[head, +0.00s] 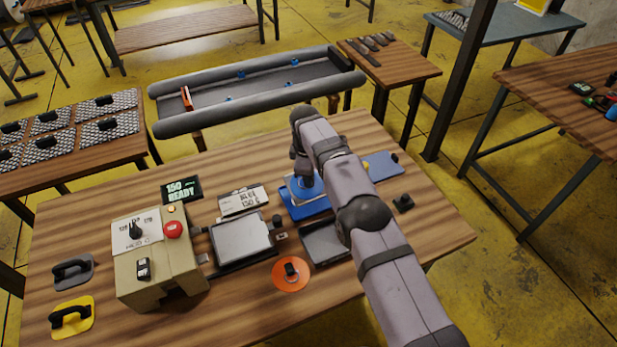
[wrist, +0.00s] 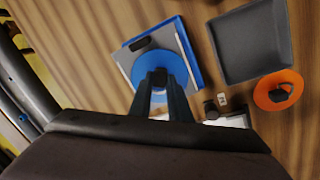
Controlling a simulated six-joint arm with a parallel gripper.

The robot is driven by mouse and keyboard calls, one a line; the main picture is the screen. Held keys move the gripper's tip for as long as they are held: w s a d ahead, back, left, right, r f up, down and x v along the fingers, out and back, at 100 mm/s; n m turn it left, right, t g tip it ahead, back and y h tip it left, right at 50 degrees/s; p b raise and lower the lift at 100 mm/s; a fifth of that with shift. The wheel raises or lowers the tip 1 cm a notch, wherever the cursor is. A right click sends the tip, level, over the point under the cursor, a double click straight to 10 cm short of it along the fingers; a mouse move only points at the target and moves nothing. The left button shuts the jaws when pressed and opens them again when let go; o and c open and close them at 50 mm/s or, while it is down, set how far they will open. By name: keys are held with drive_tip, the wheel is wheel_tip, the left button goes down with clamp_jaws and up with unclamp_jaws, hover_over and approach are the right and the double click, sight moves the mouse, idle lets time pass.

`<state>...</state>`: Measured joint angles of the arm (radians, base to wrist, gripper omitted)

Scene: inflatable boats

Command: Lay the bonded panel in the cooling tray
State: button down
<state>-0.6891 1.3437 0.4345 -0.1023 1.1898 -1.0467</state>
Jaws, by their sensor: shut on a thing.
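A light grey panel (wrist: 125,62) with a black bar on it lies under a blue disc (wrist: 179,67). In the head view the blue disc (head: 302,192) shows at the end of my arm. My gripper (wrist: 162,78) is shut over the middle of the disc, and its fingers hide the part they hold. A blue base (wrist: 190,50) shows beyond the panel's edges; it is also in the head view (head: 296,212). I cannot tell whether the panel touches it. A dark, empty, shallow tray (head: 318,241) lies nearer on the table, and it also shows in the wrist view (wrist: 248,42).
An orange disc (head: 291,274) with a black knob lies beside the dark tray. A plate with a pale top (head: 241,239) and a beige control box (head: 159,270) stand to the left. A display (head: 181,190) reads "150 READY". A blue-grey pad (head: 383,165) lies behind my arm.

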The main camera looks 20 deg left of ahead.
drive_tip(key=shift+f+b, duration=1.2)
drive_tip(key=shift+f, duration=1)
drive_tip(key=shift+f, duration=0.2)
drive_tip(key=c, duration=0.8)
unclamp_jaws()
drive_tip(key=shift+r, duration=0.15)
drive_tip(key=shift+s+r+p, duration=0.1)
drive_tip(key=shift+r+p, duration=2.3)
drive_tip(key=shift+r, duration=1.45)
